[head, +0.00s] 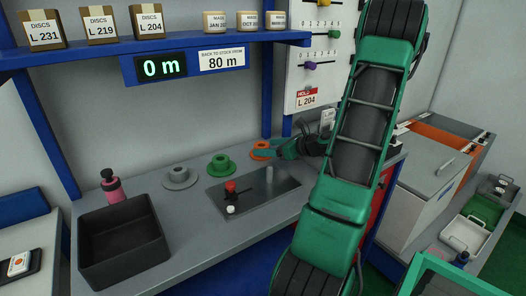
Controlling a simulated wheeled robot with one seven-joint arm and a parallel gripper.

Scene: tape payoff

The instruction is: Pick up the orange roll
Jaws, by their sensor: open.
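The orange roll (260,146) lies on the grey workbench (180,214) toward its back, to the right of a green roll and a grey roll. My gripper (271,153) is open and at the right side of the orange roll, low over the bench. Its fingers point left and partly cover the roll. I cannot tell whether they touch it or whether the roll is between them.
The green roll (220,165) and grey roll (180,177) stand close by. A metal plate (247,196) with a red knob and a post is in front. A black bin (123,246) and pink bottle (112,187) are left. A blue shelf (150,46) hangs above.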

